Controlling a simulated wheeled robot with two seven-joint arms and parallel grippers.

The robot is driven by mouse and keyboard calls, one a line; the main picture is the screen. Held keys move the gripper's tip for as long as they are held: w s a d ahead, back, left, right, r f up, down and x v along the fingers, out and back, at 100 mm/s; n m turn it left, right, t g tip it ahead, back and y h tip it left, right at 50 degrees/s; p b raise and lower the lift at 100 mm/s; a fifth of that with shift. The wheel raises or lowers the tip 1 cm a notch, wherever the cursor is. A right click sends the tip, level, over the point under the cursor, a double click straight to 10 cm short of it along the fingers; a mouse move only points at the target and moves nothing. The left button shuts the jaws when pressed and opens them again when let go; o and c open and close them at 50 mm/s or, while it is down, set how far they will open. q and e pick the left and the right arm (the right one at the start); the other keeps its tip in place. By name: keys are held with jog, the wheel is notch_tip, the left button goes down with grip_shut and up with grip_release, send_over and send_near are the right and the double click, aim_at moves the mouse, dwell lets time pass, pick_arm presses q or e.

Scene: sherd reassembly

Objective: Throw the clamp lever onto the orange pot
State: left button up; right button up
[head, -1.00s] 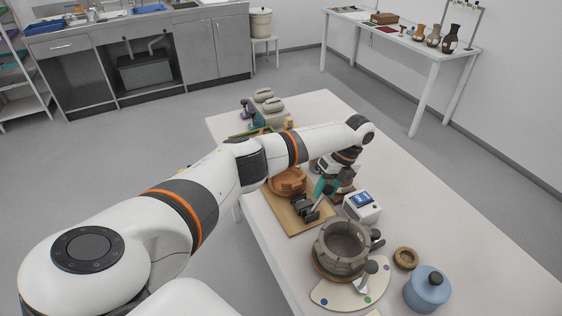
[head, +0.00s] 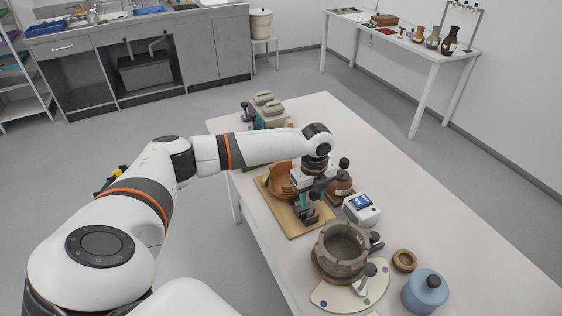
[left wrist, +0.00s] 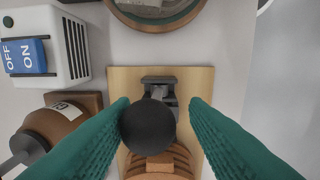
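The orange pot (head: 279,181) stands on a wooden board (head: 287,219); its ribbed side shows low in the left wrist view (left wrist: 160,164). The dark clamp (head: 309,216) is on the same board beside the pot. In the left wrist view the clamp's base (left wrist: 160,84) lies beyond a large black ball knob (left wrist: 147,126), which looks like the lever's end. My left gripper (head: 305,203) is over the board, pointing down. Its teal fingers (left wrist: 160,118) are open on either side of the knob, with a gap on the right. My right gripper is not in view.
A white switch box (head: 361,208) and a brown bottle (head: 341,187) stand close to the board. A grey pot (head: 342,249), a wooden ring (head: 404,260) and a blue jar (head: 426,290) are nearer. The table's right side is clear.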

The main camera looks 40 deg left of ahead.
pick_arm(q)
jog(key=shift+s+a+f+t+b, duration=0.2)
jog(key=shift+s+t+b, duration=0.2)
jog(key=shift+b, duration=0.35)
jog(key=shift+s+a+f+t+h+p, duration=0.25)
jog(key=shift+s+t+h, duration=0.1)
jog(key=shift+s+t, duration=0.3)
jog(key=shift+s+a+f+t+h+p, duration=0.2)
jog(key=shift+s+a+t+h+p, duration=0.1)
jog(key=shift+s+t, duration=0.35)
jog(key=shift+s+a+f+t+h+p, duration=0.25)
jog(key=shift+s+t+h, duration=0.1)
jog(key=shift+s+t, duration=0.3)
jog(key=shift+s+a+f+t+b, duration=0.25)
jog(key=shift+s+f+t+b, duration=0.2)
jog(key=shift+s+f+t, duration=0.15)
jog(key=shift+h, duration=0.3)
jog(key=shift+p+v, duration=2.9)
jog(key=shift+p, duration=0.55)
jog(key=shift+w+d+r, duration=0.1)
jog(key=shift+w, duration=0.05)
